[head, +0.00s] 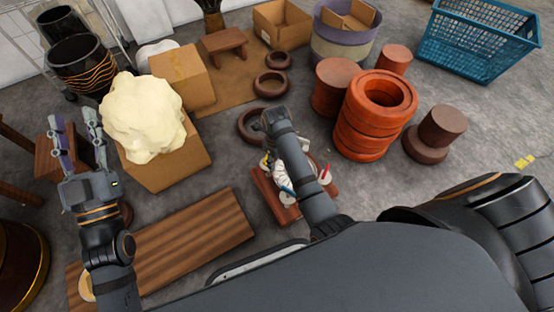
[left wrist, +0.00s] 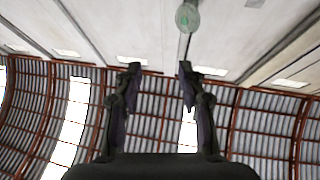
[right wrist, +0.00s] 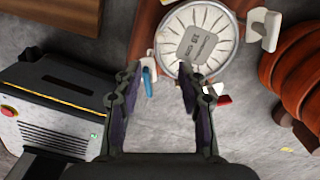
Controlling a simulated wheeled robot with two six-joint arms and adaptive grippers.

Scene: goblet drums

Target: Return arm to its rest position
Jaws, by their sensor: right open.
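My left gripper (head: 74,120) is raised at the left of the head view, open and empty, with its fingers pointing up. In the left wrist view its fingers (left wrist: 159,68) are apart against the ceiling. My right arm reaches forward in the middle of the head view and mostly hides its gripper.
A cream lumpy mass (head: 143,117) rests on a cardboard box (head: 165,163) close to my left gripper. A wooden plank (head: 190,240) lies below. Stacked orange rings (head: 365,130) and brown cylinders (head: 335,87) stand to the right. A blue crate (head: 475,45) is farther back.

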